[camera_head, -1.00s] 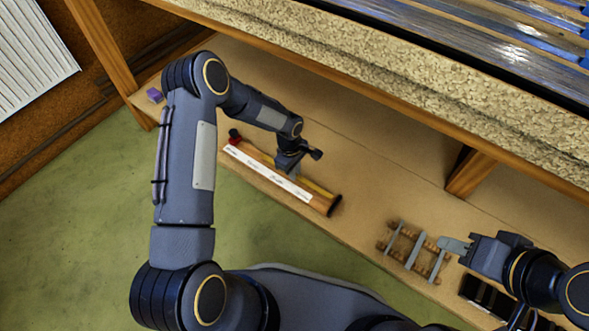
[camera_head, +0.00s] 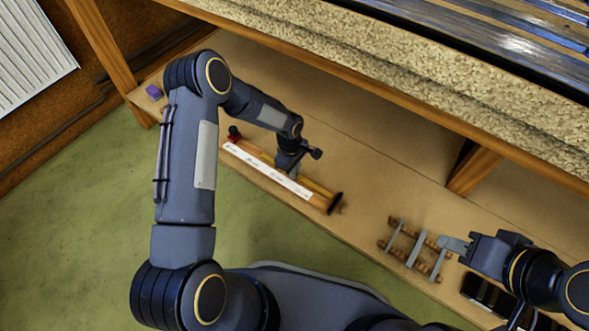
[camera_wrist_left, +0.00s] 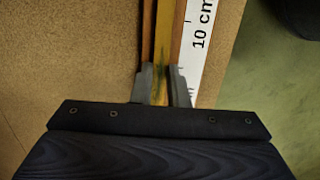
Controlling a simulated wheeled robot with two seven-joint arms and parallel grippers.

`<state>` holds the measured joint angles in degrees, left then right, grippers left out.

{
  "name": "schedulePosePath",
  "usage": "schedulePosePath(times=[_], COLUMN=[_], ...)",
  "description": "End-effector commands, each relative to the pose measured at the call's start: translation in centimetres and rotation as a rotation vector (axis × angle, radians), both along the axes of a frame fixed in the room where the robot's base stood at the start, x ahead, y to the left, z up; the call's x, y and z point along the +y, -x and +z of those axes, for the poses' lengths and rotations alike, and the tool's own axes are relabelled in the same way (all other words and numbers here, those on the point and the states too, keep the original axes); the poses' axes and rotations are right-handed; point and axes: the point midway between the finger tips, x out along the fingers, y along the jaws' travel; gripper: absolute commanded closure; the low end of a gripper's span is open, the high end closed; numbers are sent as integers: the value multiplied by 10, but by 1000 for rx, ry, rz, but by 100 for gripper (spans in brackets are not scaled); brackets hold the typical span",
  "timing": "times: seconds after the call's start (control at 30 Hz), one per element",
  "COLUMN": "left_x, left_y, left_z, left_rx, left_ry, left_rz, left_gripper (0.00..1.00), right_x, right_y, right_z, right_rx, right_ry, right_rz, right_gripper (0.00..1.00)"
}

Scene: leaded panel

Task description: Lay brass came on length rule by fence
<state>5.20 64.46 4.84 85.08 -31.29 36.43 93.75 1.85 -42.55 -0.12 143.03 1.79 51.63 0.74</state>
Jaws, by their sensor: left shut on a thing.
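The length rule (camera_head: 265,172) lies on the bench, a wooden strip with a white printed scale, running from upper left to lower right. In the left wrist view its white scale (camera_wrist_left: 200,40) reads "10 cm". My left gripper (camera_head: 292,172) is over the rule's middle. In the left wrist view its fingers (camera_wrist_left: 165,88) are shut on the yellow brass came (camera_wrist_left: 163,35), which runs along the rule, beside the scale. A brown strip, perhaps the fence (camera_wrist_left: 147,35), lies along its other side. Whether the came touches the rule is unclear. My right gripper (camera_head: 455,244) is at the right.
A small wooden rack with grey bars (camera_head: 413,248) stands beside my right gripper. A red and black knob (camera_head: 234,136) is at the rule's left end and a dark stop (camera_head: 335,203) at its right end. A purple block (camera_head: 153,91) lies far left. A shelf edge (camera_head: 400,90) overhangs behind.

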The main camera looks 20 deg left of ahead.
Motion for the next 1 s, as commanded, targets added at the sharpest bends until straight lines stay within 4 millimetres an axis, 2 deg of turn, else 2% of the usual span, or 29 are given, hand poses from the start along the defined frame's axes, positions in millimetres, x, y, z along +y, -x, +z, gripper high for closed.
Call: schedulePosePath(times=[0.03, 0.2, 0.23, 0.47, 0.57, 0.83, 1.0], left_x=[0, 0, 0, 0, 1, 6, 8], left_y=[0, 0, 0, 0, -1, -3, -4], left_z=[-1, 0, 0, 0, 6, 52, 72], left_rx=[-1, -1, 0, 0, -1, -2, -2], left_ry=[0, 0, 0, 0, -1, 0, 0], left_rz=[0, 0, 0, 0, -1, 0, 0], left_gripper=[85, 62, 60, 60, 60, 60, 60], right_x=[0, 0, 0, 0, 0, 0, 0], right_y=[0, 0, 0, 0, 0, 0, 0], right_z=[-1, 0, 0, 0, 3, 23, 30], right_rx=[0, 0, 0, 0, 0, 0, 0], right_ry=[0, 0, 0, 0, 0, 0, 0], right_rz=[0, 0, 0, 0, 0, 0, 0], right_gripper=[64, 64, 64, 64, 64, 64, 64])
